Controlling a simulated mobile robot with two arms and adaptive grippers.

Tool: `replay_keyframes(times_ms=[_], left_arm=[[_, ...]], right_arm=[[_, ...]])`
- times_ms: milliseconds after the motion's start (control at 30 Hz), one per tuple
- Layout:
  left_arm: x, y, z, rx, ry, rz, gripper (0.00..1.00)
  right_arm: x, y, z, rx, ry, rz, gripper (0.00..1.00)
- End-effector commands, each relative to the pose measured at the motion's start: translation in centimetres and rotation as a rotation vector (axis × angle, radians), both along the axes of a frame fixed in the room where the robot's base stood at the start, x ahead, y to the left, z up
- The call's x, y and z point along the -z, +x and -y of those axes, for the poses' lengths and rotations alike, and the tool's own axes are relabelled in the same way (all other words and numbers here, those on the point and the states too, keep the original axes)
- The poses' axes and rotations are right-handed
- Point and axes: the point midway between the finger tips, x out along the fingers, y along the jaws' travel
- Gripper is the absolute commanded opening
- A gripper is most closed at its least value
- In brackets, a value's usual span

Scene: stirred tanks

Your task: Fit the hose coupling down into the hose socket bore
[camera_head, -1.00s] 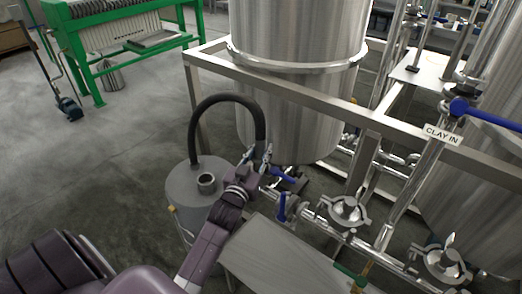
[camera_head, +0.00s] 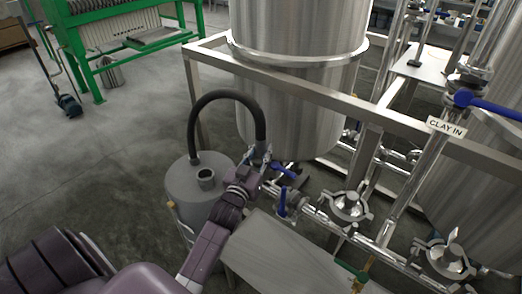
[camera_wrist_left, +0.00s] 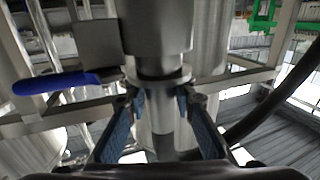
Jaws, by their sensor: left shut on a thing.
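My left gripper (camera_head: 260,157) is at the free end of a black hose (camera_head: 228,95). It is shut on the hose coupling, a bright metal fitting at that end, mostly hidden by the fingers. The left wrist view shows its two blue-padded fingers (camera_wrist_left: 160,100) closed around a metal neck with a flange (camera_wrist_left: 158,78). A short upright tube with an open dark mouth (camera_head: 206,179) stands on the lid of a grey drum (camera_head: 182,193), apart from the gripper and left of it. I take this tube for the hose socket. My right gripper is not in view.
A blue-handled valve (camera_head: 284,171) is close to the right of the gripper, with steel piping (camera_head: 345,208) beyond. A steel tank (camera_head: 295,110) and its frame rail (camera_head: 300,92) stand behind. A grey bench top (camera_head: 280,255) lies in front. Open floor is at left.

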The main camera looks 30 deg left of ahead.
Motion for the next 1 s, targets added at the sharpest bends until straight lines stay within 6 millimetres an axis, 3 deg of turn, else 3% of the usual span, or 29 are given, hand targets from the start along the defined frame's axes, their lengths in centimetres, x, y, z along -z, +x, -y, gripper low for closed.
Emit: replay_keyframes(times_ms=[967,1000], left_arm=[[1.9,0.0,0.0,0.0,0.0,0.002,0.0],[1.9,0.0,0.0,0.0,0.0,0.001,0.24]], right_arm=[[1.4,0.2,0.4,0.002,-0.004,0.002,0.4],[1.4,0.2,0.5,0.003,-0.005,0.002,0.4]])
